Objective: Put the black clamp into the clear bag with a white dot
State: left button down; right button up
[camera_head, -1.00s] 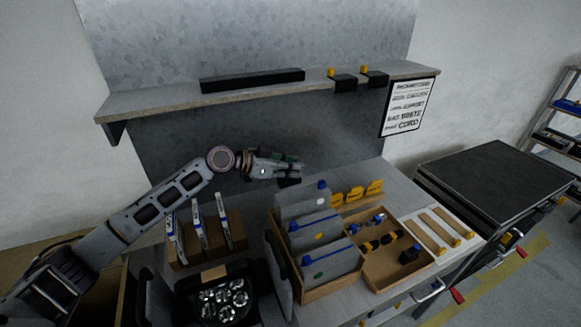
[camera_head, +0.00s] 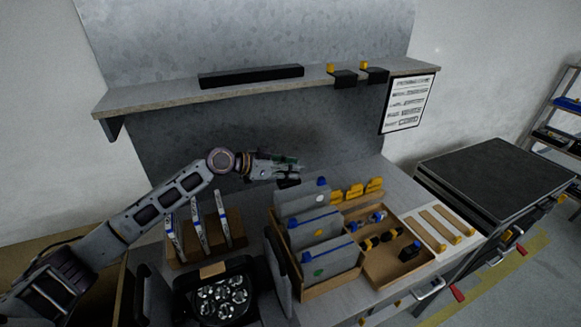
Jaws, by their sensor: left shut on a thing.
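My left gripper (camera_head: 290,171) is above and slightly left of the back bag. It is shut on a small dark thing (camera_head: 288,183), which looks like the black clamp; its shape is mostly hidden by the fingers. The clear bag with a white dot (camera_head: 299,204) stands upright at the back of a wooden rack, with a blue piece on its top edge. The held thing is apart from this bag. Whether the bag's mouth is open cannot be told.
In front stand a bag with a yellow dot (camera_head: 305,234) and one with a green dot (camera_head: 330,262). A wooden tray (camera_head: 375,272) with small black and blue parts is to the right. A shelf (camera_head: 240,92) overhangs behind. A black case (camera_head: 190,301) with lamps sits front left.

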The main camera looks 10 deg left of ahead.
aim_at(290, 183)
pick_arm(q)
jog(key=shift+f+b, duration=0.35)
jog(key=shift+f, duration=0.35)
jog(key=shift+f+b, duration=0.35)
jog(key=shift+f, duration=0.25)
jog(key=shift+f+b, duration=1.25)
jog(key=shift+f, duration=0.4)
jog(key=c, duration=1.1)
grip_release()
jog(key=shift+f, duration=0.1)
jog(key=shift+c, duration=0.2)
jog(key=c, duration=0.3)
